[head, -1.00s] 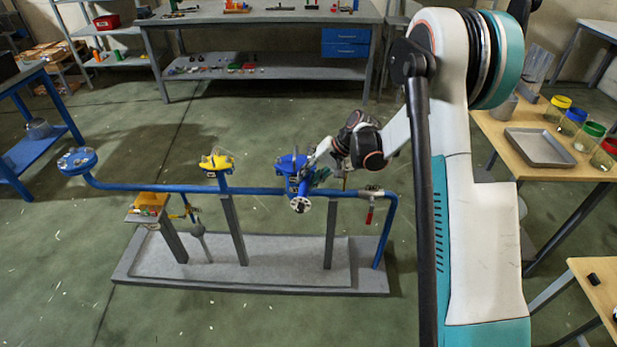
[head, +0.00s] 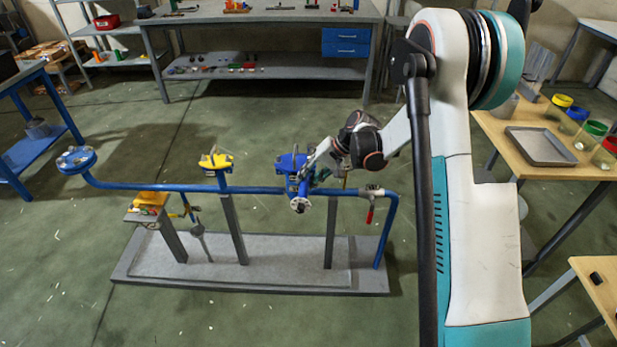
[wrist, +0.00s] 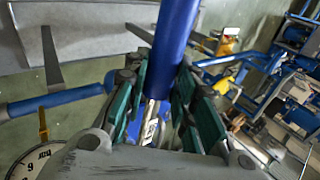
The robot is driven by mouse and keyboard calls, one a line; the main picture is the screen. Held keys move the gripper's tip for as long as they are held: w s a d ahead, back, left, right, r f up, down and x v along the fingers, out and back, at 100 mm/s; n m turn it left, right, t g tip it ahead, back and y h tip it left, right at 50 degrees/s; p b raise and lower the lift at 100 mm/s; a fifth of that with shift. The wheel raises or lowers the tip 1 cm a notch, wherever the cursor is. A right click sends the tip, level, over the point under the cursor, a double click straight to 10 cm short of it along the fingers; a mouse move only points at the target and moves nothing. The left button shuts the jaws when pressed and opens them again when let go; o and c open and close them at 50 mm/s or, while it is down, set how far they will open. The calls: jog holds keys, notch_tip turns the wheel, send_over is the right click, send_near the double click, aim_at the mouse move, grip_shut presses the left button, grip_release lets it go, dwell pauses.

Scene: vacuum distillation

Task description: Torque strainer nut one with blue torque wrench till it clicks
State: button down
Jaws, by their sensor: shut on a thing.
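My gripper (head: 314,174) is at the blue strainer (head: 298,188) on the right part of the pipe, reaching in from the right. In the wrist view, the green-padded fingers of my gripper (wrist: 160,92) are shut on a thick blue bar (wrist: 173,38), which looks like the blue torque wrench. A bright metal piece (wrist: 149,125) shows between the fingers. Yellow and blue parts show at the strainer's top. Strainer nut one cannot be made out, nor whether the wrench head sits on it.
The blue pipe (head: 260,190) runs across grey posts on a grey base (head: 250,283). A yellow-topped valve (head: 216,161) stands left of the strainer and a red-handled valve (head: 370,212) right of it. A dial gauge (wrist: 40,157) is close by in the wrist view.

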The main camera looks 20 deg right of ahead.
jog(key=shift+f+b, duration=1)
jog(key=shift+f, duration=0.3)
dwell(0.5)
jog(key=shift+w+a+f+m+t+b, duration=0.1)
jog(key=shift+w+a+m+t+b, duration=0.15)
jog(key=shift+a+m, duration=0.25)
jog(key=shift+w+a+m+t+b, duration=0.1)
jog(key=shift+w+a+m+t, duration=0.15)
jog(key=shift+a, duration=0.4)
jog(key=shift+h, duration=0.3)
jog(key=shift+w+a+m+t+h+b, duration=0.15)
jog(key=shift+w+a+m+t, duration=0.15)
jog(key=shift+a+m, duration=0.25)
jog(key=shift+w+a+m+t+h+b, duration=0.2)
jog(key=shift+w+a+m, duration=0.2)
jog(key=shift+a, duration=0.15)
jog(key=shift+d, duration=0.1)
jog(key=shift+s+d+n+g+y+b, duration=0.1)
jog(key=shift+s+d+n+g+y, duration=0.25)
jog(key=shift+d+n, duration=0.3)
jog(key=shift+s+d+n+g+y+b, duration=0.15)
jog(key=shift+s+d+n+g, duration=0.1)
jog(key=shift+s+d+n, duration=0.4)
jog(key=shift+s+d+n+g+y+b, duration=0.1)
jog(key=shift+s+d+n+g+y, duration=0.25)
jog(key=shift+d, duration=0.5)
jog(key=shift+w, duration=0.1)
